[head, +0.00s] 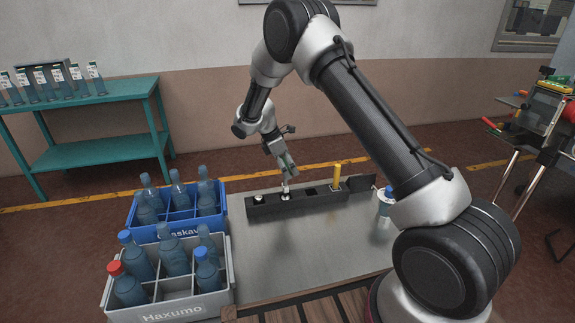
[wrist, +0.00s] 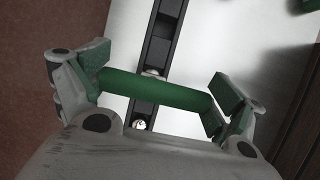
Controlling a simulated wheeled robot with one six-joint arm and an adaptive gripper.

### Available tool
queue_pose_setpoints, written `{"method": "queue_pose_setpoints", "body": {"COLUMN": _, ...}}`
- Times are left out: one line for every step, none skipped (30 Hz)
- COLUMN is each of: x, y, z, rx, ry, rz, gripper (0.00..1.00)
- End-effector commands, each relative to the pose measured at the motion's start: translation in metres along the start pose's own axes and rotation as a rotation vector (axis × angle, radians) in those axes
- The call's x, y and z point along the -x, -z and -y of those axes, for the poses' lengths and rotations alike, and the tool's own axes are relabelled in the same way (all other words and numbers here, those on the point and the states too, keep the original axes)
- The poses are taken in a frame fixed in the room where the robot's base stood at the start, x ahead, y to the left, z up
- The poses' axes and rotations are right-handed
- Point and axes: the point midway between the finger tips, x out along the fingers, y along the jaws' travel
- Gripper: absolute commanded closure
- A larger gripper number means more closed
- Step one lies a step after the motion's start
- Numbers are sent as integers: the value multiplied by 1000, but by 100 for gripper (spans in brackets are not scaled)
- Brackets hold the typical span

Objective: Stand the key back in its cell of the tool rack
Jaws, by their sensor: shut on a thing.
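The key (wrist: 155,90) has a thick green bar handle, held crosswise between the two fingers of my gripper (wrist: 160,98) in the wrist view. In the head view my gripper (head: 286,163) is above the left part of the black tool rack (head: 310,204). A pale shaft (head: 285,186) shows below the fingers, just over a cell with a light ring. I cannot tell whether its tip is inside the cell. In the wrist view the tool rack (wrist: 158,48) runs beneath the handle, which hides part of it.
A yellow-handled tool (head: 337,176) stands in the rack, right of my gripper. A blue bottle crate (head: 222,208) and a grey bottle crate (head: 225,285) stand left. A white bottle (head: 384,203) is at the right. The grey tabletop (head: 300,250) before the rack is clear.

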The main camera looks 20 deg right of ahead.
Motion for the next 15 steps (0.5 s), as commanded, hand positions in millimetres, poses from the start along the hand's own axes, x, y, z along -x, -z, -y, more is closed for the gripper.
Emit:
{"method": "queue_pose_setpoints", "body": {"x": -1, "y": 0, "z": 0, "rx": 0, "ry": 0, "rz": 0, "gripper": 36}}
{"method": "queue_pose_setpoints", "body": {"x": -2, "y": 1, "z": 0, "rx": 0, "ry": 0, "rz": 0, "gripper": 36}}
{"method": "queue_pose_setpoints", "body": {"x": -3, "y": 1, "z": 0, "rx": 0, "ry": 0, "rz": 0, "gripper": 36}}
{"method": "queue_pose_setpoints", "body": {"x": -3, "y": 1, "z": 0, "rx": 0, "ry": 0, "rz": 0, "gripper": 36}}
{"method": "queue_pose_setpoints", "body": {"x": -4, "y": 2, "z": 0, "rx": 0, "ry": 0, "rz": 0, "gripper": 36}}
{"method": "queue_pose_setpoints", "body": {"x": -5, "y": 2, "z": 0, "rx": 0, "ry": 0, "rz": 0, "gripper": 36}}
{"method": "queue_pose_setpoints", "body": {"x": -6, "y": 2, "z": 0, "rx": 0, "ry": 0, "rz": 0, "gripper": 36}}
{"method": "queue_pose_setpoints", "body": {"x": -6, "y": 3, "z": 0, "rx": 0, "ry": 0, "rz": 0, "gripper": 36}}
{"method": "queue_pose_setpoints", "body": {"x": -7, "y": 3, "z": 0, "rx": 0, "ry": 0, "rz": 0, "gripper": 36}}
{"method": "queue_pose_setpoints", "body": {"x": -8, "y": 3, "z": 0, "rx": 0, "ry": 0, "rz": 0, "gripper": 4}}
{"method": "queue_pose_setpoints", "body": {"x": -7, "y": 3, "z": 0, "rx": 0, "ry": 0, "rz": 0, "gripper": 0}}
{"method": "queue_pose_setpoints", "body": {"x": -7, "y": 3, "z": 0, "rx": 0, "ry": 0, "rz": 0, "gripper": 0}}
{"method": "queue_pose_setpoints", "body": {"x": -7, "y": 3, "z": 0, "rx": 0, "ry": 0, "rz": 0, "gripper": 0}}
{"method": "queue_pose_setpoints", "body": {"x": -7, "y": 3, "z": 0, "rx": 0, "ry": 0, "rz": 0, "gripper": 0}}
{"method": "queue_pose_setpoints", "body": {"x": -7, "y": 3, "z": 0, "rx": 0, "ry": 0, "rz": 0, "gripper": 0}}
